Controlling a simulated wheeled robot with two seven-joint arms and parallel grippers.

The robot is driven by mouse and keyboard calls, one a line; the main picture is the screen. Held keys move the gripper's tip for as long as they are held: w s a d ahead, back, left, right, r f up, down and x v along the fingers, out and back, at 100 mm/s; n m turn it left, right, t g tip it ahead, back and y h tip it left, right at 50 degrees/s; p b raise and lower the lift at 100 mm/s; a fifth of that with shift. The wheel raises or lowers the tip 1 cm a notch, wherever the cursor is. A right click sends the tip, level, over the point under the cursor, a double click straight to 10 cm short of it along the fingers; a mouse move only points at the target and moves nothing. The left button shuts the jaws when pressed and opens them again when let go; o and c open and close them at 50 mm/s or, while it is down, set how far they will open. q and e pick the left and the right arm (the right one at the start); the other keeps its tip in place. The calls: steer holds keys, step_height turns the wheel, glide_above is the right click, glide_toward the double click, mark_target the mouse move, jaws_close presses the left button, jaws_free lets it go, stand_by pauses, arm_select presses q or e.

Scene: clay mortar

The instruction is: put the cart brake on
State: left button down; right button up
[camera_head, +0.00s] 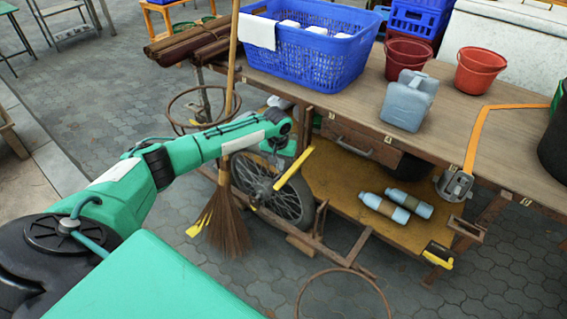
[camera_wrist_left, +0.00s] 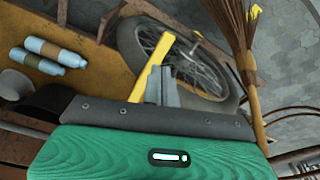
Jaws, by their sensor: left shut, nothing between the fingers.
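The cart (camera_head: 430,103) has a wooden top and a lower shelf. Its spoked wheel (camera_head: 268,190) also shows in the left wrist view (camera_wrist_left: 185,62). A yellow lever (camera_head: 295,167) slants across the front of the wheel, apparently the brake; it also shows in the left wrist view (camera_wrist_left: 149,74). My left gripper (camera_wrist_left: 168,70) is shut and empty, its grey fingers close beside the lever. I cannot tell whether they touch. In the head view its fingers are hidden behind my wrist. My right gripper is not in view.
A broom (camera_head: 227,220) hangs beside the wheel, left of my wrist. A rusty ring (camera_head: 188,108) sticks out at the cart's left end. Two bottles (camera_head: 398,206) lie on the lower shelf. A blue basket (camera_head: 315,55) and a grey jug (camera_head: 408,100) stand on top.

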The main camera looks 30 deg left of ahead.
arm_select(q)
step_height(320, 180, up, 10)
steer(key=shift+s+d+f+p, duration=0.15)
steer(key=shift+s+p, duration=0.3)
steer(key=shift+f, duration=0.1)
